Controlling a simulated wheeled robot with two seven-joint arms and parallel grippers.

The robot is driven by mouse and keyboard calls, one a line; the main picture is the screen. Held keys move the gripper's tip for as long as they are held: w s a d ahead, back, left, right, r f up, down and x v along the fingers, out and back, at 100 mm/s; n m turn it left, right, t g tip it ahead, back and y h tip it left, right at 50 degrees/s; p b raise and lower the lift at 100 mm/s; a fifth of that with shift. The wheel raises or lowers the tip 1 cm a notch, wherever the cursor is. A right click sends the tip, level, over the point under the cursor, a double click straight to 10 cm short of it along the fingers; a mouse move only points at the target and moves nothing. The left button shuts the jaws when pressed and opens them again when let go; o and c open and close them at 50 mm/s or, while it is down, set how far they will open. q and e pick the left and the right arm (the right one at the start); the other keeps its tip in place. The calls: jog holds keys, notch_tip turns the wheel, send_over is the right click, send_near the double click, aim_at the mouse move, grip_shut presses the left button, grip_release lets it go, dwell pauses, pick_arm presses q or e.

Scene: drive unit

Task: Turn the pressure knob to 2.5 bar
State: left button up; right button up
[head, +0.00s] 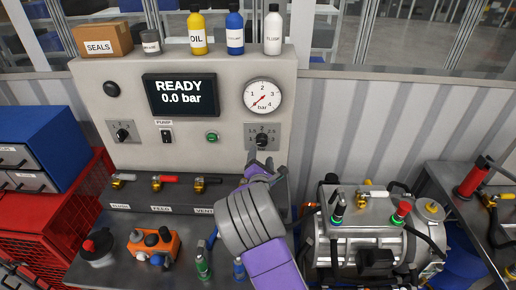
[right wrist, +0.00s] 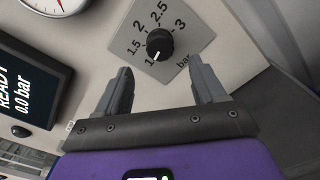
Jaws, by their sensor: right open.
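The black pressure knob (head: 262,140) sits on a grey scale plate on the right of the panel. In the right wrist view the knob (right wrist: 160,43) has its white mark pointing at 1; the scale runs from 1 to 3 bar. My right gripper (head: 267,160) is open and empty just below the knob in the head view. In the right wrist view its two fingers (right wrist: 161,73) point at the knob, one to each side, and appear short of it. My left gripper is not in view.
The display (head: 181,96) reads READY 0.0 bar. The round gauge (head: 262,97) above the knob has its needle at the low end. The green button (head: 212,137) is left of the knob. Valves (head: 160,183) line the ledge below; a metal drive unit (head: 365,240) stands right of my arm.

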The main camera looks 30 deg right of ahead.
aim_at(261, 143)
jog(key=shift+x, duration=3.8)
jog(key=shift+w+a, duration=0.1)
jog(key=c, duration=1.1)
jog(key=shift+o, duration=0.2)
